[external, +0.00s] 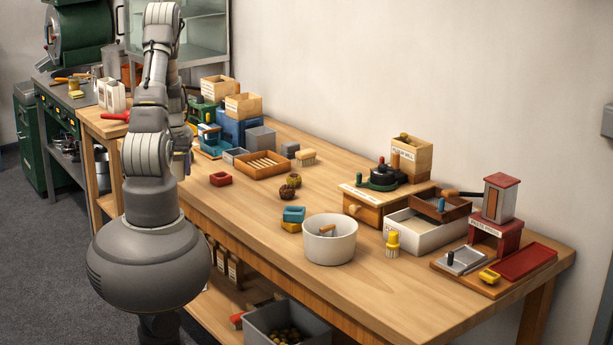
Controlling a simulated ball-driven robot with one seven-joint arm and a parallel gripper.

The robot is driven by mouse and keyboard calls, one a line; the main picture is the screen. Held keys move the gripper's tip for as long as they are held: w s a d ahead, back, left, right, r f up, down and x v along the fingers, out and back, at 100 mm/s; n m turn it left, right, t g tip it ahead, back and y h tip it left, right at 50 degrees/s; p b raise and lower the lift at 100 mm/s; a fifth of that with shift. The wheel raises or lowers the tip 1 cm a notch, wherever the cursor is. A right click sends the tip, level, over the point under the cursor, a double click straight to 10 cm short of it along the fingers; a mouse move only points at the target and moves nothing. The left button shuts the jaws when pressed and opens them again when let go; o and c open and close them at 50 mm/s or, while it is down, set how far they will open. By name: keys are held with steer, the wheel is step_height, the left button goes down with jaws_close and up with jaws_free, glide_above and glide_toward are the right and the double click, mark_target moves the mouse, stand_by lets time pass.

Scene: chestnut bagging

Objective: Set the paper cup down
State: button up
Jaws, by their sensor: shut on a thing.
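My arm rises at the left of the external view, in front of the bench's left part. Its far end reaches down behind its own links, so my gripper and its fingertips are hidden. I cannot make out a paper cup with certainty; whatever is behind the arm is covered. The wooden workbench (345,180) runs from behind my arm to the right.
A wooden tray (263,165) and bins stand behind.

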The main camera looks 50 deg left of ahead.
steer(key=shift+s+d, duration=0.25)
steer(key=shift+d, duration=0.05)
